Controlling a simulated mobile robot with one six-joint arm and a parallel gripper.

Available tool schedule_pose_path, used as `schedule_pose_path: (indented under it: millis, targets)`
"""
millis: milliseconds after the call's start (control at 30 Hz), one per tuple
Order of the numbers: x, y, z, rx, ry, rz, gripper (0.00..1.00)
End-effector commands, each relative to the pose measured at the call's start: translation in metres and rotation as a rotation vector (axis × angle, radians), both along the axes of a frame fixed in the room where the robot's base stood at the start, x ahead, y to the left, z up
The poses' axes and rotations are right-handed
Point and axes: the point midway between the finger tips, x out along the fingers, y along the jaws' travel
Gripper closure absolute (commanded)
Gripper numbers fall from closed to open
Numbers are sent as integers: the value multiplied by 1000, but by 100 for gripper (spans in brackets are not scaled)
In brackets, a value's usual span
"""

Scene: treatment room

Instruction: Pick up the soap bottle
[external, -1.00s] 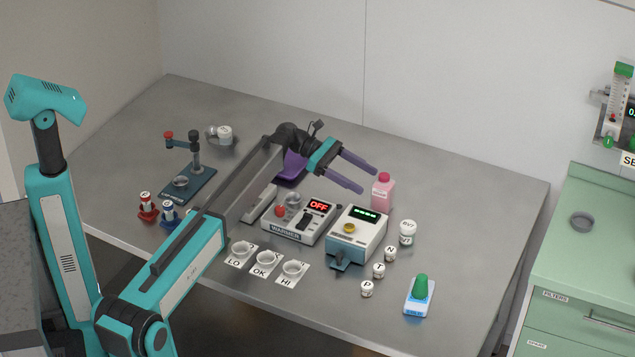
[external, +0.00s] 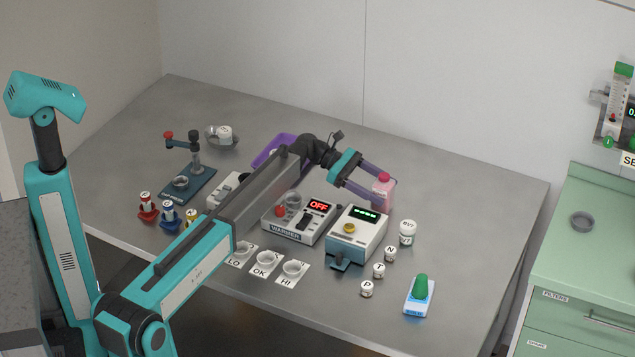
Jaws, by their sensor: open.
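The soap bottle (external: 384,196) is pink with a darker pink cap and stands upright at the right of the steel table, behind the display box. My gripper (external: 383,191) is open, with two purple fingers pointing right and down at the bottle. The fingertips reach the bottle's left side in the picture. One finger shows near the cap and the other shows lower, partly in front of the body. I cannot tell whether either finger touches the bottle, or whether the bottle is fully between them.
The display box (external: 357,232) and the warmer (external: 288,228) stand just in front of my gripper. White jars, including a larger one (external: 407,233), stand to the right. A green-topped blue-and-white item (external: 420,294) lies at front right. The table behind the bottle is clear.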

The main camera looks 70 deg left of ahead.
Motion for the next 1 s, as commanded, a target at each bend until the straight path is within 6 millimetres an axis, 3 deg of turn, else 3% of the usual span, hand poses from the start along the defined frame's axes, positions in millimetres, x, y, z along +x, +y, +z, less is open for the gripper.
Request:
schedule_pose_path:
  millis: [400, 1000]
  targets:
    - [32, -28, -10, 0, 0, -2, 32]
    - [35, -31, -12, 0, 0, 0, 32]
